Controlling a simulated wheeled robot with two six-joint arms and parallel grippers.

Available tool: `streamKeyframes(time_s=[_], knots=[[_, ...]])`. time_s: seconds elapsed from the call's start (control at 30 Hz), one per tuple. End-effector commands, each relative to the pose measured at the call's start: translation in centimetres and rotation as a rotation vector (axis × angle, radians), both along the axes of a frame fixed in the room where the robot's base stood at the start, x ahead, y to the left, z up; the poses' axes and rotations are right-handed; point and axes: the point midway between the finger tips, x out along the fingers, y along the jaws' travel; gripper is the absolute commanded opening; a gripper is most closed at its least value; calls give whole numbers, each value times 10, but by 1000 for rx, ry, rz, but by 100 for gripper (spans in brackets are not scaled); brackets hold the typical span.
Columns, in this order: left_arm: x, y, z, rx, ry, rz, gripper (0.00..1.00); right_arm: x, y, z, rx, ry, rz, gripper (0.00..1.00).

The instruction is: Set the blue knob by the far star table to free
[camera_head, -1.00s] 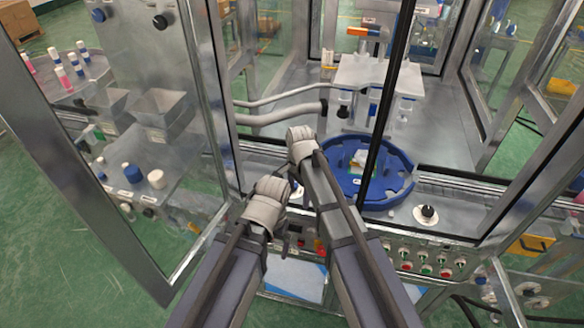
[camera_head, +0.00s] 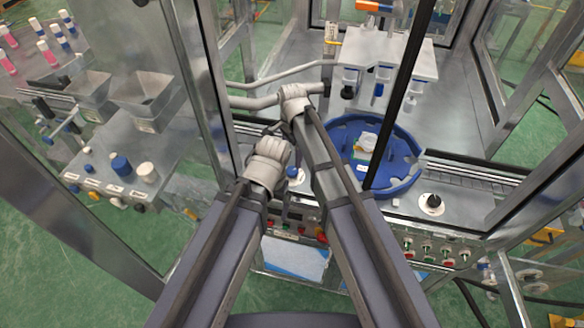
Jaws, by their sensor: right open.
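A blue knob (camera_head: 292,172) sits on the front deck, left of the blue star table (camera_head: 408,178), with a pale plate around it. My left wrist partly covers its left side, so I cannot read its setting. My right gripper (camera_head: 277,129) is open, small and dark below the pale right wrist, and apart from the knob. My left wrist is left of the knob, and its fingers are hidden.
A black knob (camera_head: 433,203) is right of the star table. Push buttons (camera_head: 427,250) line the front panel. A glass door (camera_head: 185,190) stands at left, with another blue knob (camera_head: 121,164) behind it. A dark post (camera_head: 391,110) crosses before the star table.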

Motion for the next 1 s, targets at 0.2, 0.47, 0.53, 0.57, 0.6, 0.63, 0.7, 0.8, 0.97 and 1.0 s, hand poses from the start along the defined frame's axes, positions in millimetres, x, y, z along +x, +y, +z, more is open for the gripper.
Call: streamKeyframes(time_s=[0.2,0.47,0.53,0.57,0.6,0.63,0.7,0.8,0.97,1.0], knots=[[0,0,-29,1,0,-5,100,0,0,-29,0,0,0,81],[0,0,-62,1,0,-6,100,0,0,-62,0,0,0,81],[0,0,-67,1,0,-6,100,0,0,-67,0,0,0,81],[0,0,-68,1,0,-6,100,0,0,-68,0,0,0,81],[0,0,-70,1,0,-5,100,0,0,-70,0,0,0,81],[0,0,-70,1,0,-5,100,0,0,-70,0,0,0,81],[0,0,-70,1,0,-5,100,0,0,-70,0,0,0,81],[0,0,-69,1,0,-5,100,0,0,-69,0,0,0,81],[0,0,-69,1,0,-5,100,0,0,-69,0,0,0,74],[0,0,-69,1,0,-5,100,0,0,-69,0,0,0,70]])
